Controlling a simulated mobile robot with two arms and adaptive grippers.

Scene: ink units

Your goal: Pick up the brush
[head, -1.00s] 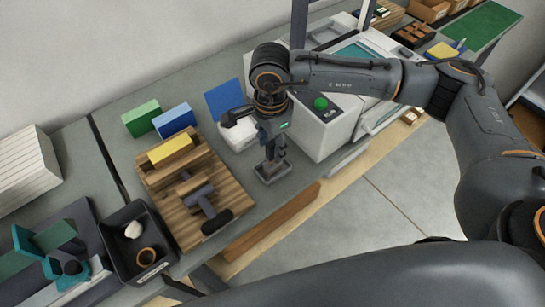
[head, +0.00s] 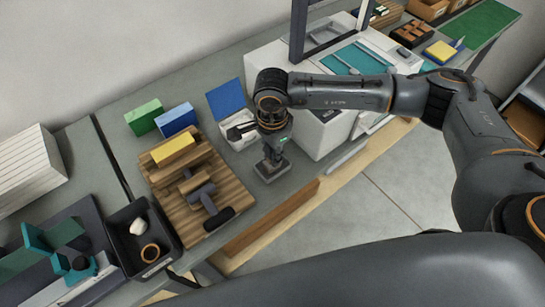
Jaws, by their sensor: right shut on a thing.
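My right gripper (head: 271,158) points down over the grey table, just right of the wooden board. Its fingers are shut on the brush, which the fingers largely hide, so its shape is hard to make out. A small flat grey base (head: 272,174) shows directly under the fingertips. I cannot tell whether the brush is clear of this base. My left gripper is out of view.
Left of my gripper lie a wooden board (head: 235,193) with a yellow block and a dark roller, and a white box (head: 240,139) with a blue lid (head: 226,99). A white machine (head: 318,137) stands close on the right. A black tray (head: 123,222) is farther left.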

